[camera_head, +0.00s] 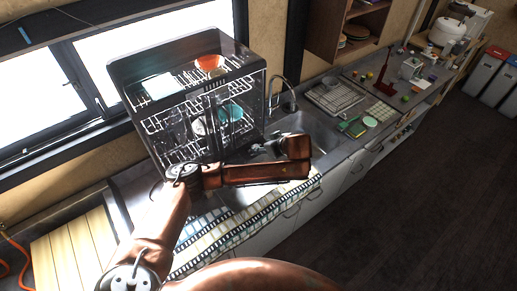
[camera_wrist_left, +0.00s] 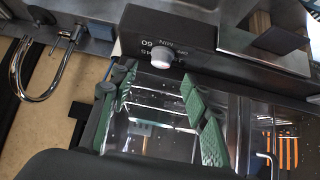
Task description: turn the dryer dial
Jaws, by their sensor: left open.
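The dish dryer (camera_head: 238,52) is a tall dark-framed cabinet with see-through sides, standing on the counter by the window in the head view. Its dial (camera_wrist_left: 162,58) shows in the left wrist view as a round white knob on a black panel (camera_wrist_left: 205,42) marked with MIN and numbers. My left gripper (camera_wrist_left: 157,80) is open, its green-padded fingers apart, with the dial near the gap between the fingertips. I cannot tell whether either finger touches it. In the head view the left arm reaches across the dryer's front; the dial is not visible there. My right gripper is out of view.
Racks in the dryer hold an orange bowl (camera_head: 209,62) and teal dishes (camera_head: 231,112). The sink (camera_head: 318,128) with its curved faucet (camera_head: 284,90) lies to the right. A wire dish rack (camera_head: 335,95) stands beyond. The dark floor (camera_head: 430,210) is clear.

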